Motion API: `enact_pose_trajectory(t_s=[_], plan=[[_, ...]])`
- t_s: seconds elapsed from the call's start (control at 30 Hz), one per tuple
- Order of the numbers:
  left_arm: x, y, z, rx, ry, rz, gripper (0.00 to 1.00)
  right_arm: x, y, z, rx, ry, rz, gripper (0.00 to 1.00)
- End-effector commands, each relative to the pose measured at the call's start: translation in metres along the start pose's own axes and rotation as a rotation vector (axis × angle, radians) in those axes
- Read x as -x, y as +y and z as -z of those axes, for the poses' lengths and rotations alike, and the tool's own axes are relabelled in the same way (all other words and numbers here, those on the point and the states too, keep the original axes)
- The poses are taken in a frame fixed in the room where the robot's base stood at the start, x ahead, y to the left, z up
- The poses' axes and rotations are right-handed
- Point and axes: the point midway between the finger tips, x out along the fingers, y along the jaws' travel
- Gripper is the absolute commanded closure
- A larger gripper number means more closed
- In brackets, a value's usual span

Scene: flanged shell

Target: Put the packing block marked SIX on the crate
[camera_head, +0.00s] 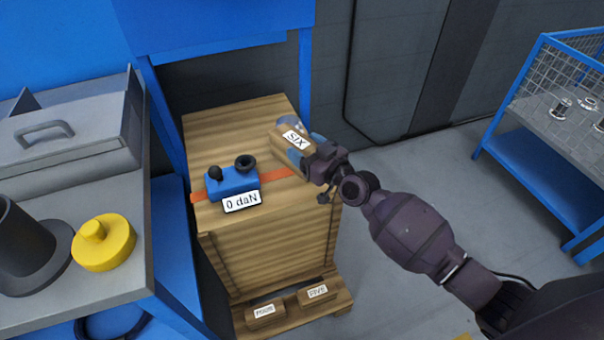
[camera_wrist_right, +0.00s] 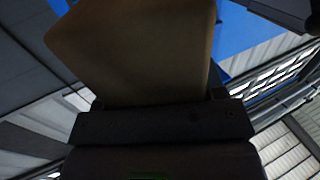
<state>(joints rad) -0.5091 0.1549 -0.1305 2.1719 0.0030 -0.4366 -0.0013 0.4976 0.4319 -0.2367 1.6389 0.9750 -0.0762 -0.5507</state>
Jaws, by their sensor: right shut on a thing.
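The wooden block marked SIX (camera_head: 293,137) is held in my right gripper (camera_head: 308,151), over the right side of the crate top in the head view. In the right wrist view the block (camera_wrist_right: 135,50) fills the upper middle, between the dark jaws (camera_wrist_right: 160,120). I cannot tell whether the block touches the crate. The wooden crate (camera_head: 270,245) stands on a pallet. An orange strap (camera_head: 275,176) crosses its top, with a blue tensioner (camera_head: 232,183) showing a "0 daN" label (camera_head: 242,201). My left gripper is not in view.
Two more blocks lie on the pallet's front edge, one marked FIVE (camera_head: 317,293) and one with a hard-to-read label (camera_head: 265,313). A grey bench (camera_head: 140,225) with a yellow knobbed part (camera_head: 104,243) stands left. A blue mesh-sided cart (camera_head: 540,150) stands right. Floor between is clear.

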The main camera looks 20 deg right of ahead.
Motion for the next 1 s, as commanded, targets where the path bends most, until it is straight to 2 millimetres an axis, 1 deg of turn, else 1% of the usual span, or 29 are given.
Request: enact_pose_trajectory(t_s=[0.03,0.1,0.2,0.37,0.47,0.63,0.7,0.77,0.9,1.0], plan=[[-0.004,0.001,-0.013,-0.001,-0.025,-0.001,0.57,0.001,-0.001,-0.022,-0.005,-0.013,0.002,0.72],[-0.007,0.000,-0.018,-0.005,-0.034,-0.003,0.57,0.001,0.000,-0.034,-0.004,-0.010,0.001,0.72],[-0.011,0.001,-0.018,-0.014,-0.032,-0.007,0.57,0.001,0.000,-0.044,-0.003,-0.007,0.001,0.72],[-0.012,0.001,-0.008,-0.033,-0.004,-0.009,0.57,0.000,0.000,-0.046,0.000,0.002,0.001,0.72],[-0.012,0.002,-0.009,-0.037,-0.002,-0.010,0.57,0.000,0.000,-0.052,-0.001,0.001,0.000,0.72],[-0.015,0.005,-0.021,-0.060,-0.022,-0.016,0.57,0.001,-0.001,-0.081,-0.002,-0.008,0.001,0.72],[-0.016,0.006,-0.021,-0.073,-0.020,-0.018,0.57,0.001,-0.001,-0.090,-0.003,-0.008,0.001,0.72],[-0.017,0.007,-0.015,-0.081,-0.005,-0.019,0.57,0.001,0.000,-0.092,-0.003,-0.004,0.000,0.72],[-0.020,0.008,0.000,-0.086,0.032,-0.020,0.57,0.000,0.000,-0.087,0.000,0.003,0.000,0.72],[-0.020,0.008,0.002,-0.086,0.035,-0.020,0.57,-0.001,0.000,-0.086,0.000,0.004,0.000,0.72]])
